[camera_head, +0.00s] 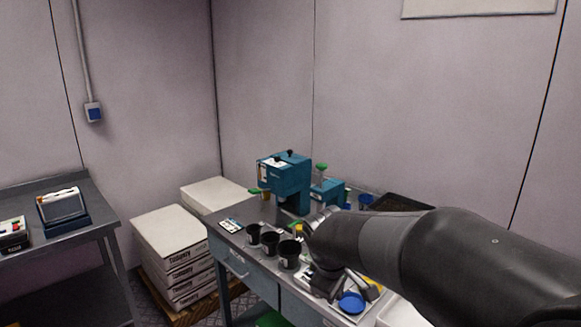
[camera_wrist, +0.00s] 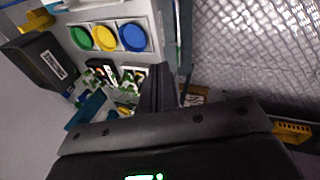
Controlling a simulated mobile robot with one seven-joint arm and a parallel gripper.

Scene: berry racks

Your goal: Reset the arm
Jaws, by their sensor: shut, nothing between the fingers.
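My arm reaches in from the right in the head view, over the grey bench (camera_head: 262,277). My gripper (camera_head: 326,290) hangs down from its end, close to a pale tray with a blue round lid (camera_head: 351,302). In the wrist view, my gripper (camera_wrist: 160,88) shows its two dark fingers together, shut with nothing between them. The exact gap between the fingertips and the things below cannot be told.
Black cups (camera_head: 289,254) stand at the bench's left side, with a teal machine (camera_head: 288,180) behind. Stacked white boxes (camera_head: 172,250) stand left of the bench. Another table (camera_head: 90,226) is at far left. Diamond-plate metal floor (camera_wrist: 250,60) shows in the wrist view.

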